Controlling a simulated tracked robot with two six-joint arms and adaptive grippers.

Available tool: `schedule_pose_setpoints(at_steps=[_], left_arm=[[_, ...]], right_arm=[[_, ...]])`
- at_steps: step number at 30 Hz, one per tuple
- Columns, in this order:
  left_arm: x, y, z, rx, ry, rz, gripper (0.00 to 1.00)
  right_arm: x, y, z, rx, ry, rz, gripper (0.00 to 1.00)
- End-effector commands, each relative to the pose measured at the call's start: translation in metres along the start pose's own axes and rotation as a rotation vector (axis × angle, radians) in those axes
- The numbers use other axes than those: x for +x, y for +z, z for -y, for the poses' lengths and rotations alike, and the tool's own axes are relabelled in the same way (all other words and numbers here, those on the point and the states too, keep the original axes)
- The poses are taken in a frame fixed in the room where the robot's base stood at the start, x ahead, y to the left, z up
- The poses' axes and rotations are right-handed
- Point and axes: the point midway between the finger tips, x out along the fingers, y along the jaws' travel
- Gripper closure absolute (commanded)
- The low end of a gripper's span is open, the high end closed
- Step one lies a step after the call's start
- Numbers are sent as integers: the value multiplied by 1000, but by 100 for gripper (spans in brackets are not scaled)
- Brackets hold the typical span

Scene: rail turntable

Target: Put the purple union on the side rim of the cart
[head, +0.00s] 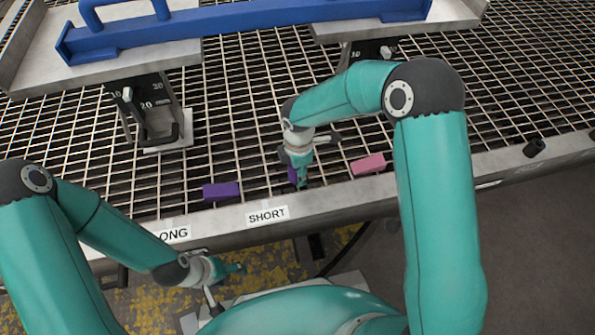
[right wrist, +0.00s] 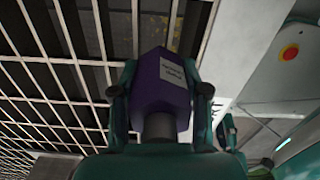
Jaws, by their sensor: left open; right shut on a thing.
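The purple union (right wrist: 162,85) has a pale label and a dark round end in the right wrist view. My right gripper (right wrist: 162,105) is shut on it, with a finger on each side. In the head view the union (head: 292,174) is partly hidden by my right gripper (head: 299,178), over the grating just behind the side rim. The cart's side rim (head: 345,200) is a grey metal strip with a "SHORT" label (head: 267,214). I cannot tell whether the union touches the grating. My left gripper (head: 238,269) is open and empty, in front of the rim.
A purple block (head: 221,191) lies on the grating behind the rim, left of my right gripper. A pink block (head: 368,163) lies to its right. A blue rail (head: 240,27) and metal brackets (head: 155,112) stand farther back. A small black part (head: 534,148) sits at the rim's right.

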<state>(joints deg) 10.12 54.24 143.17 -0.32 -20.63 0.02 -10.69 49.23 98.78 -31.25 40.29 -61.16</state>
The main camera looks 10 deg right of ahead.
Motion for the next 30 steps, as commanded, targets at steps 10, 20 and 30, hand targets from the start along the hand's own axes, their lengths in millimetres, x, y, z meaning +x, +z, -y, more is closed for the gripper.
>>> schedule_pose_setpoints(at_steps=[10,20,30], left_arm=[[2,0,1,0,0,0,34],[1,0,0,0,0,0,34],[-9,0,-3,0,0,0,34]], right_arm=[[3,0,0,0,0,0,53],[2,0,0,1,0,0,30],[-18,0,0,0,3,0,30]])
